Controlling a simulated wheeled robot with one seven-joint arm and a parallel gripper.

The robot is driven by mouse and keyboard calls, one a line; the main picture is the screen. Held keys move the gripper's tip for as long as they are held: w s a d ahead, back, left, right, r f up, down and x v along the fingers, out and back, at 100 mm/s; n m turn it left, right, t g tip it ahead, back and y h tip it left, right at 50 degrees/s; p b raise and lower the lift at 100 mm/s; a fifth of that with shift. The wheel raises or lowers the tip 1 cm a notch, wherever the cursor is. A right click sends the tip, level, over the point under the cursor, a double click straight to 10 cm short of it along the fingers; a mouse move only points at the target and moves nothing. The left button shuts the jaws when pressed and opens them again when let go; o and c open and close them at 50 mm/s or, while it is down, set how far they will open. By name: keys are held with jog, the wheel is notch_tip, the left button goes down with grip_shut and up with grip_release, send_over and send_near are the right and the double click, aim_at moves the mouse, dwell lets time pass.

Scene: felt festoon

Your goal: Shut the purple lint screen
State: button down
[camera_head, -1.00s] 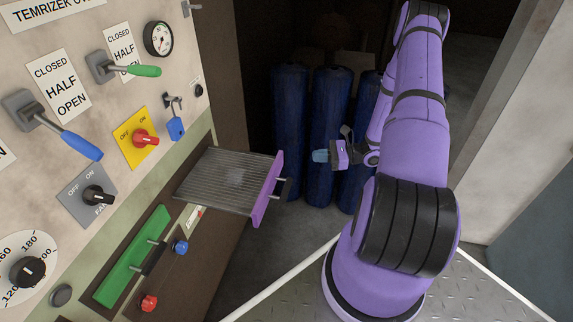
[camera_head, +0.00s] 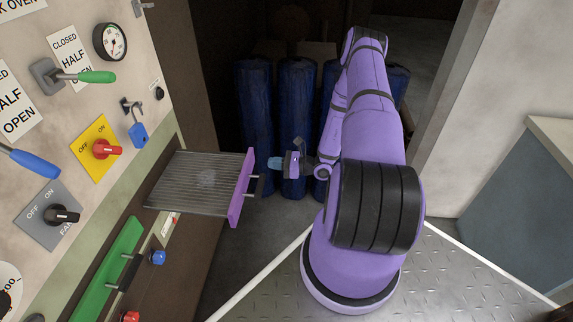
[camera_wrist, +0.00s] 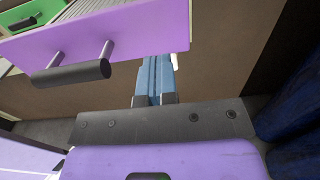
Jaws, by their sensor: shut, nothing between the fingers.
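In the wrist view my gripper's blue fingers (camera_wrist: 155,75) are together, empty, just beyond the right part of the plate's lower edge.
A green drawer (camera_head: 108,268) sits below the screen, with a blue knob (camera_head: 158,257) and a red knob (camera_head: 131,316) beside it. Several dark blue rolls (camera_head: 297,110) stand behind my gripper. The panel holds levers and switches, including a red switch (camera_head: 106,149).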

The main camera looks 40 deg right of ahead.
aim_at(220, 157)
jog(key=shift+x, duration=2.8)
jog(key=shift+w+a, duration=0.1)
jog(key=x, duration=2.8)
jog(key=shift+w+a, duration=0.15)
jog(key=shift+a, duration=0.05)
jog(key=shift+d, duration=0.1)
jog(key=shift+s+d, duration=0.25)
jog(key=v, duration=1.3)
jog(key=shift+s, duration=0.25)
